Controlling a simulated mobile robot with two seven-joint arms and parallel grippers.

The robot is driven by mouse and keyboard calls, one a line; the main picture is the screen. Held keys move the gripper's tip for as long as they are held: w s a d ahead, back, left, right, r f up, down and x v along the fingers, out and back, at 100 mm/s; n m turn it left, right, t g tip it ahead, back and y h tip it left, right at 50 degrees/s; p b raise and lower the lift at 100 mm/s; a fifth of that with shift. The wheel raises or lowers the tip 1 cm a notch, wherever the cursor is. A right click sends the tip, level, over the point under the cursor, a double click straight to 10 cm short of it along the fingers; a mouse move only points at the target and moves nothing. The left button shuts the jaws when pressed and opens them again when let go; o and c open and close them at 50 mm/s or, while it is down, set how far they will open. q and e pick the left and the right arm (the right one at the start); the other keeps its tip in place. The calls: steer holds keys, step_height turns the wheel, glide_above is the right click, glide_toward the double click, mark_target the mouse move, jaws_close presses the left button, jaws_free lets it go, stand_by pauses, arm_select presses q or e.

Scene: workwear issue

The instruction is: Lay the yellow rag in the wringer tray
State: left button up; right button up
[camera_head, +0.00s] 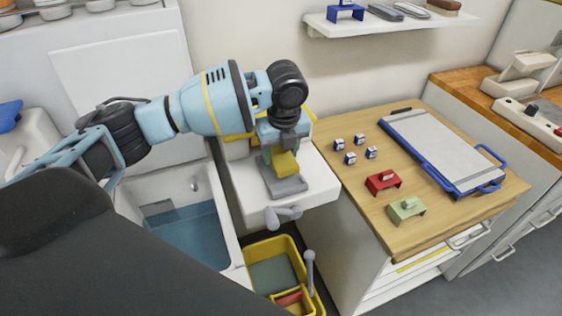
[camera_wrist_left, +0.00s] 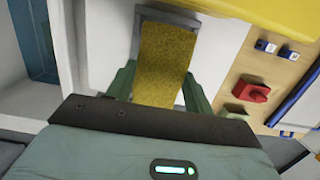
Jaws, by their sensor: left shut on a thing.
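My left gripper (camera_head: 283,150) is shut on the yellow rag (camera_head: 286,165), its fingers pointing down over a white stand. In the left wrist view the rag (camera_wrist_left: 163,65) hangs flat between the two green fingers of the left gripper (camera_wrist_left: 158,90). Under the rag is a shallow grey tray (camera_head: 288,187), which looks like the wringer tray; its grey rim (camera_wrist_left: 170,15) shows at the rag's far end. Whether the rag touches the tray I cannot tell. My right gripper is not in view.
A sink basin (camera_head: 238,252) with water is to the left. A yellow bucket (camera_head: 317,300) stands on the floor below. On the wooden counter (camera_head: 340,125) at right are several small blue-white blocks, a red holder (camera_head: 382,182), a green holder (camera_head: 406,209) and a clipboard-like board (camera_head: 440,150).

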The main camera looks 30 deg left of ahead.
mark_target(281, 157)
arm_select(q)
steer(key=shift+f, duration=1.8)
steer(key=shift+f, duration=0.1)
steer(key=o, duration=1)
steer(key=r, duration=0.4)
steer(key=s+d+r, duration=0.1)
steer(key=r, duration=0.7)
steer(key=shift+s+d+p, duration=0.15)
steer(key=shift+d+p, duration=0.05)
steer(key=shift+p, duration=0.2)
